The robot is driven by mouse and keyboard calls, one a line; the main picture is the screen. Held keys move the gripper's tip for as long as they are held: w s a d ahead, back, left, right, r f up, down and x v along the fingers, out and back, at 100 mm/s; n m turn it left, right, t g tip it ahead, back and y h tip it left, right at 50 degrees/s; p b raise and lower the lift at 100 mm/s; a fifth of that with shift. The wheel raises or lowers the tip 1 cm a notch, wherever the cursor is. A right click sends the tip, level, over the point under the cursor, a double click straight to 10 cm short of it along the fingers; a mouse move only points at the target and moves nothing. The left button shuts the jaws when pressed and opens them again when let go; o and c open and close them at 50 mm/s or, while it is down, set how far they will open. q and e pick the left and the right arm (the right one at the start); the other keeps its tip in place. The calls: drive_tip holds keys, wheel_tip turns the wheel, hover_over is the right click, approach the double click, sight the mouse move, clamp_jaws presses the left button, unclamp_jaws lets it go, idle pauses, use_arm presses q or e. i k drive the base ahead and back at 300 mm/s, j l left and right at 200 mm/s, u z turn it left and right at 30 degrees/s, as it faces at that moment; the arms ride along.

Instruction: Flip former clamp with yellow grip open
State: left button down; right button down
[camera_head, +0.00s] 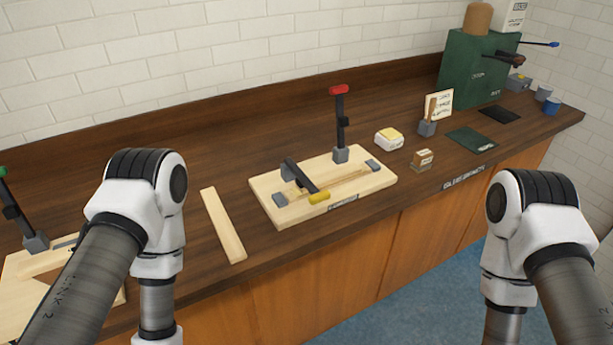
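The former board (264,193) is a pale wooden plate on the dark bench in the middle of the head view. Its clamp with the yellow grip (319,198) lies low. The black lever (301,176) slants down across the board, with the yellow grip at the board's front edge. A second clamp with a red grip (339,90) stands upright at the board's back. A thin wooden strip (350,187) lies on the board. My left and right arms show at the picture's lower left and lower right. Neither gripper is visible, and both arms are apart from the clamp.
A loose wooden plank (222,225) lies left of the board. Another board (18,273) with a green-gripped clamp (12,210) is at the far left. A white tub (389,140), a small box (422,159) and a green machine (468,70) stand to the right.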

sight(301, 181)
drive_tip(key=i+l, duration=0.1)
drive_tip(key=l, duration=0.95)
drive_tip(key=i+l+u, duration=0.1)
drive_tip(key=l, duration=0.9)
